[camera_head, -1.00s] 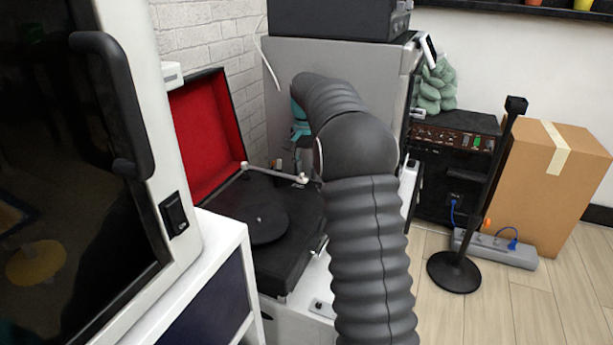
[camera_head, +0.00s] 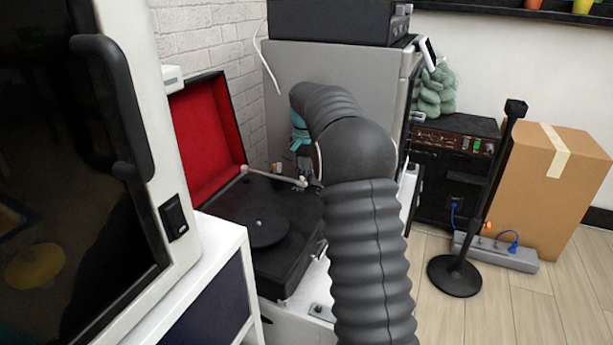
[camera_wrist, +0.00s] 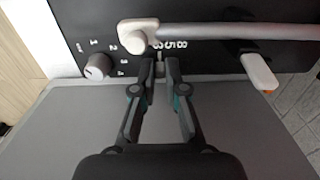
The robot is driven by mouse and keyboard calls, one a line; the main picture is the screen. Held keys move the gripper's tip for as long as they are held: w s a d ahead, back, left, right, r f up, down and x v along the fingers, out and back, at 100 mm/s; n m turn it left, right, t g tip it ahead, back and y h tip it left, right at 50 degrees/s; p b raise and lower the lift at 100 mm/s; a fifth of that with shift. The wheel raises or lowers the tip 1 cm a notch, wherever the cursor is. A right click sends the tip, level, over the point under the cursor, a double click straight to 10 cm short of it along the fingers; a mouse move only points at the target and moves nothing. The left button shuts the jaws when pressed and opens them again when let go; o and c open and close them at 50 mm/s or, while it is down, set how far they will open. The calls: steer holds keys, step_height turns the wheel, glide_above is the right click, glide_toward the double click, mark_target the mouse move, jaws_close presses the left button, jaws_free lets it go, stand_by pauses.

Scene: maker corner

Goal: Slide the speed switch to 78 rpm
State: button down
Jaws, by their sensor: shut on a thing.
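The record player (camera_head: 287,262) is a black case with its red-lined lid open, on the left of the head view. Its speed switch (camera_wrist: 160,69) is a small light tab at the deck edge in the wrist view, beside white speed numbers that the tonearm and fingers partly cover. My gripper (camera_wrist: 160,73) is shut on this switch, one dark fingertip on each side. In the head view my arm hides the switch and most of the gripper. Which speed the switch stands at cannot be told.
A numbered knob (camera_wrist: 97,67) is to the left and a white lever (camera_wrist: 259,72) to the right. A white appliance (camera_head: 180,245) stands near in the head view.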

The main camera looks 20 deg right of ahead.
steer(key=shift+w+a+r+p, duration=0.2)
steer(key=shift+w+a+p, duration=0.6)
steer(key=shift+p, duration=0.4)
steer(key=shift+w+a+f, duration=0.15)
steer(key=shift+f, duration=0.05)
steer(key=c, duration=1.2)
jaws_free()
steer(key=shift+a, duration=0.15)
